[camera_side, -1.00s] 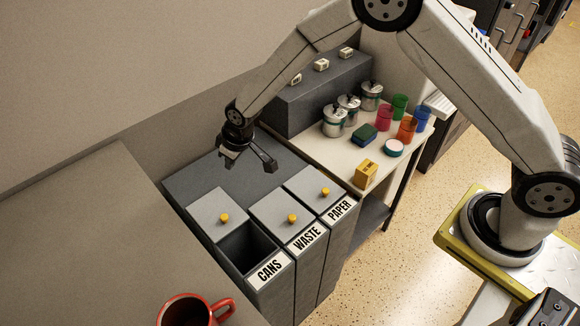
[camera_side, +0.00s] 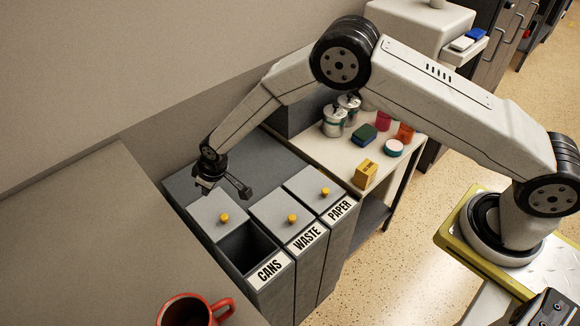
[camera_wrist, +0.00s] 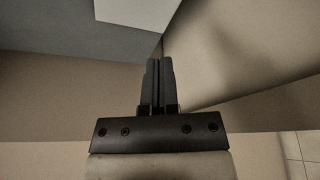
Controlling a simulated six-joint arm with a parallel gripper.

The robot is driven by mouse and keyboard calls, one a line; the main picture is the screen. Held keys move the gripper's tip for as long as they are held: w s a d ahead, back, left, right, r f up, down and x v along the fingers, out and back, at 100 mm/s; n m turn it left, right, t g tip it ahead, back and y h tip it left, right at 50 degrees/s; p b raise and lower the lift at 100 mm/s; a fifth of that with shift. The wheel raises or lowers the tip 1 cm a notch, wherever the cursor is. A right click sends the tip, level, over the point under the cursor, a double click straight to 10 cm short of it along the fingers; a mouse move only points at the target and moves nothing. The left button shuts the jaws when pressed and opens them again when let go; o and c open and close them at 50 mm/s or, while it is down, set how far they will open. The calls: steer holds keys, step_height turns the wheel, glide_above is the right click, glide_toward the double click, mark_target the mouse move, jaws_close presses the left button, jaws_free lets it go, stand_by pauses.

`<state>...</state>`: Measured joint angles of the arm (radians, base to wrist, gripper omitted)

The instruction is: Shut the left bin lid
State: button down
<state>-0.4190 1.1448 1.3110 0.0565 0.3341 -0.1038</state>
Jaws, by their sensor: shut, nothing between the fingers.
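The left bin, labelled CANS (camera_side: 270,270), has its dark opening (camera_side: 248,246) showing at the front. Its grey lid (camera_side: 208,217) with a yellow knob (camera_side: 223,218) lies flat, set back behind the opening.
The WASTE lid (camera_side: 275,212) and PAPER lid (camera_side: 308,186) cover their bins to the right. A counter (camera_side: 90,220) with a red mug (camera_side: 187,311) borders the left. A table with a yellow box (camera_side: 366,172), cups and canisters stands at right. A wall rises behind.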

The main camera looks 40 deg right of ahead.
mark_target(232, 228)
steer(key=shift+x, duration=4.45)
steer(key=shift+s+d+f, duration=0.1)
steer(key=shift+s+d, duration=0.2)
steer(key=shift+s, duration=0.25)
steer(key=shift+s+d+f, duration=0.15)
steer(key=shift+s+d, duration=0.1)
steer(key=shift+s, duration=0.35)
steer(key=shift+s+d+f, duration=0.1)
steer(key=shift+s+d, duration=0.2)
steer(key=shift+s, duration=0.25)
steer(key=shift+s, duration=0.15)
steer(key=shift+s, duration=3.5)
steer(key=s, duration=0.6)
steer(key=shift+s, duration=0.25)
steer(key=shift+r, duration=0.15)
steer(key=v, duration=0.7)
steer(key=shift+r, duration=0.2)
